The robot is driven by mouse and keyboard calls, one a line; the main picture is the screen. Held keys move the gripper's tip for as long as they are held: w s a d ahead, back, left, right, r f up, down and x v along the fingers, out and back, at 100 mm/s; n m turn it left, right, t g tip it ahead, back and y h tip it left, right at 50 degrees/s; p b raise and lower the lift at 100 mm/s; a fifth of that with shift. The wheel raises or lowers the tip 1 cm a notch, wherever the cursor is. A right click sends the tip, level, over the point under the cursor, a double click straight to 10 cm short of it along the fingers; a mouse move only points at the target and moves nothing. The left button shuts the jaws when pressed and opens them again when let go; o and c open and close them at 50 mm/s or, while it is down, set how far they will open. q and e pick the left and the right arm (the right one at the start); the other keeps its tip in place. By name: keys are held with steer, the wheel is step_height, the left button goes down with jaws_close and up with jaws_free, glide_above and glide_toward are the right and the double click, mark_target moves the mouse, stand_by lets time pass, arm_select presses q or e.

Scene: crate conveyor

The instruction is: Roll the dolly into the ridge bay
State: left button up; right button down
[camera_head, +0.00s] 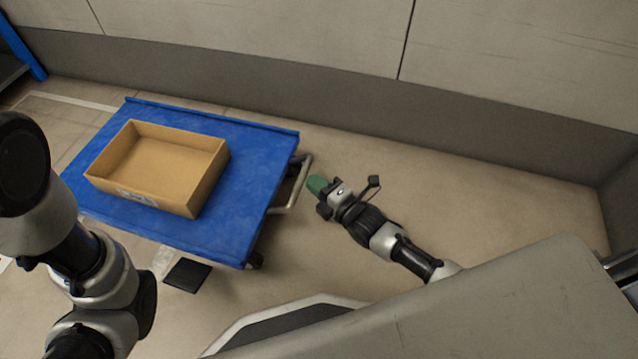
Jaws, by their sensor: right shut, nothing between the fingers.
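The dolly is a flat blue platform (245,170) on wheels, standing on the floor at the left-middle. A pale metal handle (297,188) sticks out from its right side. An open, empty-looking tan box (205,187) sits on the platform. My right gripper (317,186), with green fingertips, is shut and empty just right of the handle; it looks apart from it. My left arm shows at the left edge, but its gripper is not in view. No label names the ridge bay; pale floor lines (72,101) show behind and beside the dolly.
A wall with a grey lower band (420,122) runs behind the dolly and meets another wall at right. A dark square (187,275) lies on the floor in front. A blue post (25,45) stands at the far left.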

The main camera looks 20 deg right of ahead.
mark_target(298, 180)
steer(key=shift+w+a+b, duration=0.15)
steer(key=shift+w+a, duration=0.45)
steer(key=shift+a, duration=0.35)
steer(key=shift+w+a+b, duration=0.15)
steer(key=shift+w+a, duration=0.45)
steer(key=shift+a, duration=0.3)
steer(key=shift+w, duration=0.1)
